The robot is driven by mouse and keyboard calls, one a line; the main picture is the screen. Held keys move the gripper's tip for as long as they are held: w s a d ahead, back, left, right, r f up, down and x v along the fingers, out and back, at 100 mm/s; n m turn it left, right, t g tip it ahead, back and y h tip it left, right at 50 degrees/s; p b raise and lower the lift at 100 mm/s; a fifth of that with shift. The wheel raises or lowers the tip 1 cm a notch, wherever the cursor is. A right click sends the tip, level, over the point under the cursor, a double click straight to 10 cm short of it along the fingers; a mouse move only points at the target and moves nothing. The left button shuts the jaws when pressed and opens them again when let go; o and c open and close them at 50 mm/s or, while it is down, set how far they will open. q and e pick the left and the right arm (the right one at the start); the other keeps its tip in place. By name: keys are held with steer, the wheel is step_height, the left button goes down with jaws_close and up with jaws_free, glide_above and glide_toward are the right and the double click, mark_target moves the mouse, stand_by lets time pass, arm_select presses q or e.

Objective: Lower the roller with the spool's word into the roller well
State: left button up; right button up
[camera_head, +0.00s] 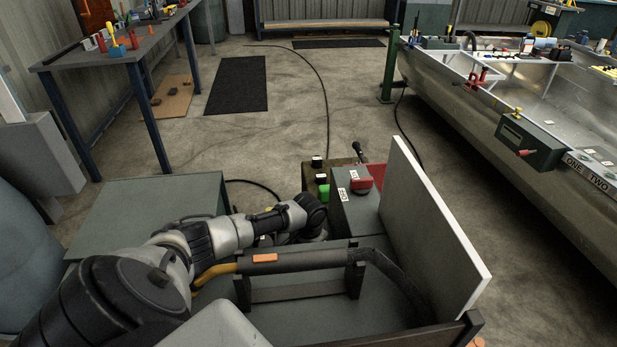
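My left arm comes in from the left and bends down at its wrist (308,214) over a grey-green bench. Its fingers are hidden or too small to make out, so I cannot tell whether they hold anything. My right gripper is not in view. I cannot pick out the spool, the roller or the roller well with certainty.
A dark tube (292,262) with an orange tag lies across a rack before the wrist. A pale upright panel (432,232) stands on the right. Further right is a metal hull (480,132) marked "ONE TWO". A tool-covered table (118,56) stands back left; floor between is mostly clear.

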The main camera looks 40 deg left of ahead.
arm_select(q)
steer(key=shift+f, duration=0.2)
steer(key=o, duration=1)
steer(key=shift+f, duration=0.1)
steer(key=shift+d, duration=0.15)
steer(key=shift+d, duration=0.1)
steer(key=shift+c, duration=0.4)
